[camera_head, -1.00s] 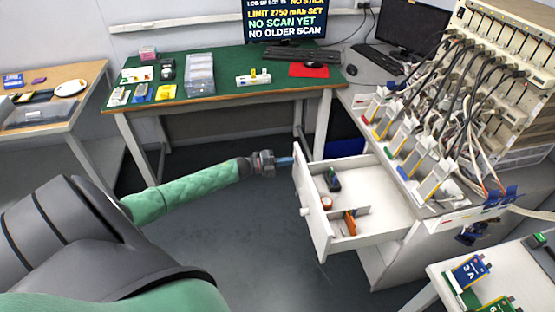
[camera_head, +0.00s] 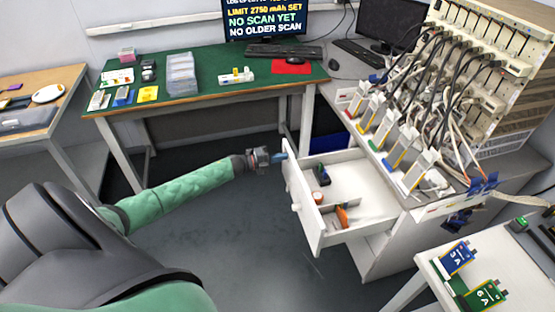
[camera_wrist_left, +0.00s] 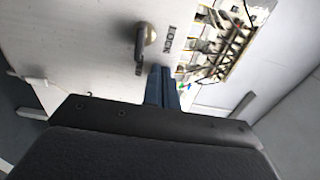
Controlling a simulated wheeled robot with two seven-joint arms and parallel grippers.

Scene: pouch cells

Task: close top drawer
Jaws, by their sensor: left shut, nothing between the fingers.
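The white top drawer (camera_head: 290,190) stands pulled out from the white cabinet (camera_head: 385,255) under the right-hand bench. It holds a small dark item (camera_head: 323,175), an orange-brown round item (camera_head: 317,197) and an orange item (camera_head: 342,216). My left gripper (camera_head: 281,156) is at the far end of the drawer's front panel, with its blue fingers shut and empty. In the left wrist view the shut fingers (camera_wrist_left: 162,88) point at the pale drawer front, beside a knob (camera_wrist_left: 148,34) and a small label. I cannot tell whether they touch the panel. My right gripper is not in view.
A rack with several cables (camera_head: 480,70) stands on the bench above the drawer. A green-topped table (camera_head: 210,102) is at the back, and a white table (camera_head: 435,285) with blue and green cells is at lower right. The floor left of the drawer is clear.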

